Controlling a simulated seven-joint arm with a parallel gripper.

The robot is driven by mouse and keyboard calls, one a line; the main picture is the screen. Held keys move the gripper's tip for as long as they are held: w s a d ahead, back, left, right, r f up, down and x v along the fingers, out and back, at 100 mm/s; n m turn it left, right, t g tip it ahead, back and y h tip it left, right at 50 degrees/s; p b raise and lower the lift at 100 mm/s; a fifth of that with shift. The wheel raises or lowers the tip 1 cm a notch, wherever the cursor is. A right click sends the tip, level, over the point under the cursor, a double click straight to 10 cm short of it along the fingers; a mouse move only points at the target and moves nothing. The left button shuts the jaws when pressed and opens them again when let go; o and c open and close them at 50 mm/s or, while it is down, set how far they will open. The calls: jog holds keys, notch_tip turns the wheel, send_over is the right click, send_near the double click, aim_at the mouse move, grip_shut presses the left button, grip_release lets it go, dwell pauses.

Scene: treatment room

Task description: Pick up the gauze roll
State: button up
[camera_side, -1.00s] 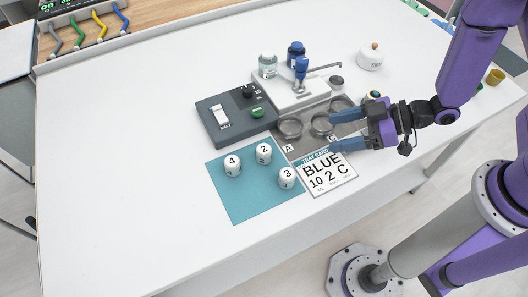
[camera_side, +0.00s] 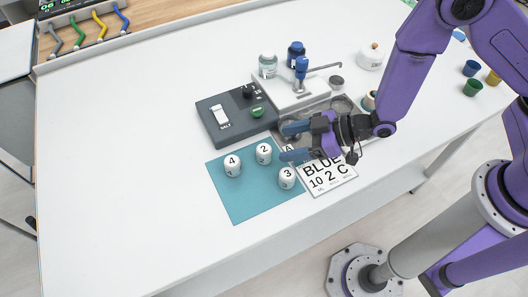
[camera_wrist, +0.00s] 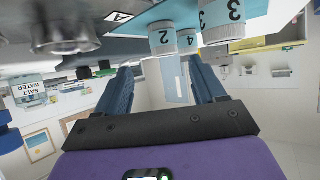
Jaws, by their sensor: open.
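Three white gauze rolls stand upright on a teal mat (camera_side: 240,205): roll 4 (camera_side: 232,166), roll 2 (camera_side: 263,154) and roll 3 (camera_side: 287,178). My gripper (camera_side: 286,142) is open and empty, its blue fingers pointing left just right of roll 2. The lower finger is close to roll 3; contact cannot be told. The wrist view looks upside down: roll 2 (camera_wrist: 164,42) shows between the open fingers of my gripper (camera_wrist: 162,72), roll 4 (camera_wrist: 187,42) is behind it, and roll 3 (camera_wrist: 222,22) is to the right.
A tray card (camera_side: 336,182) reading BLUE 10 2 C lies beside the mat, partly covered by my gripper. Behind are a grey switch box (camera_side: 232,122), metal dishes (camera_side: 342,105) and a blue-topped stand (camera_side: 301,75). The table's left side is clear.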

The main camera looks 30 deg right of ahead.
aim_at(267, 150)
jog(key=shift+s+a+x, duration=0.1)
jog(key=shift+s+x, duration=0.05)
jog(key=shift+x, duration=1.3)
jog(key=shift+s+a+x, duration=0.1)
jog(key=shift+x, duration=1.35)
jog(key=c, duration=1.1)
